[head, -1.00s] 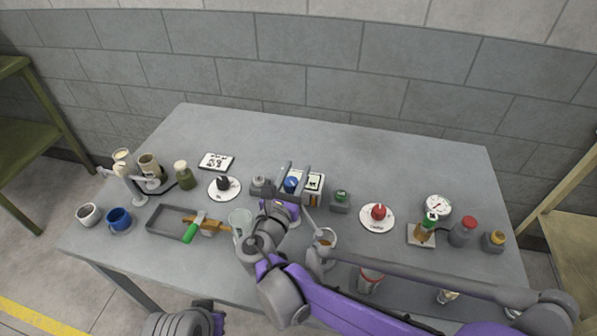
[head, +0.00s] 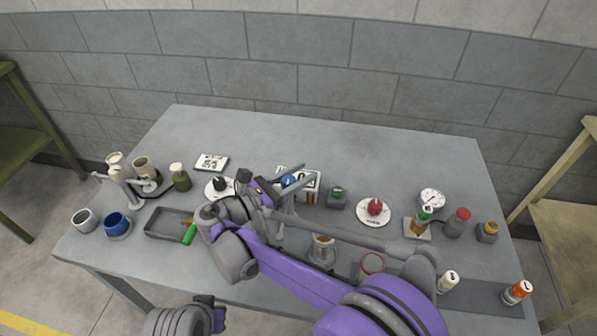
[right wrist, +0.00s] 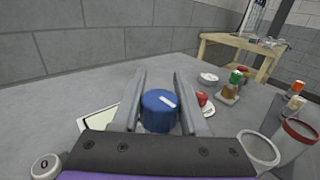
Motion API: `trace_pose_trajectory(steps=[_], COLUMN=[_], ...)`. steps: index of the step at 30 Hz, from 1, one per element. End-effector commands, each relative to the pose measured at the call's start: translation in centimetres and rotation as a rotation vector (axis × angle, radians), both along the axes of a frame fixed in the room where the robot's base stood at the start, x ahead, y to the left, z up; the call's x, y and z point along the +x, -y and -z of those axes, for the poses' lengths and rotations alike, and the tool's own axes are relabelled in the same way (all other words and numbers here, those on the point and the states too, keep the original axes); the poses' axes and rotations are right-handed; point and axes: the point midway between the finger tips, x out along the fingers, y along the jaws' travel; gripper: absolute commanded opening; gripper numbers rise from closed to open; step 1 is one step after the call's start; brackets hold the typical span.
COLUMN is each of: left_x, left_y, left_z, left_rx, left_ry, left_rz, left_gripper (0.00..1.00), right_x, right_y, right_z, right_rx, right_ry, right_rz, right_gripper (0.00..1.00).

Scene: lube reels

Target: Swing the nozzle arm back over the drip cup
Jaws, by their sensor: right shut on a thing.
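My right gripper (head: 288,181) is at the grey and white box at the middle of the table. In the right wrist view its two fingers (right wrist: 159,98) lie on either side of a blue knob (right wrist: 160,108) with a white stripe, shut on it. The blue knob also shows in the head view (head: 289,181). A thin grey rod (head: 281,234), perhaps the nozzle arm, shows just below my right arm; its upper part is hidden. A metal cup (head: 322,252), perhaps the drip cup, is partly hidden by my arm. My left gripper (head: 218,314) is low at the front, its jaws unclear.
A red knob (head: 375,207) on a white disc and a green-topped block (head: 337,196) stand to the right. A red-rimmed glass (head: 372,263) is near my right forearm. A tray (head: 160,223) and a blue mug (head: 117,224) are left. The table's back is clear.

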Motion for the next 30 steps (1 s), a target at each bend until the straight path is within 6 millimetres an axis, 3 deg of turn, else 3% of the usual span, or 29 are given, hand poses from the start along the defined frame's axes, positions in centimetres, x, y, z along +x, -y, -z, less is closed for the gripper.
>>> trace_pose_trajectory(steps=[20,21,25,30], left_x=[0.01,0.01,0.01,0.01], left_y=[0.0,0.0,0.0,0.0], left_z=[-0.1,-0.1,-0.1,-0.1], left_rx=[0.0,0.0,0.0,0.0], left_ry=[0.0,0.0,0.0,0.0], left_rz=[0.0,0.0,0.0,0.0], left_gripper=[0.0,0.0,0.0,0.0], right_x=[-0.17,-0.16,-0.16,-0.14], right_y=[0.12,0.12,0.12,0.13], right_z=[0.08,0.08,0.05,0.03], right_rx=[0.002,0.002,0.002,0.001], right_ry=[-0.002,-0.002,-0.001,-0.001], right_rz=[0.059,0.059,0.058,0.058], right_gripper=[0.0,0.51,0.73,0.73])
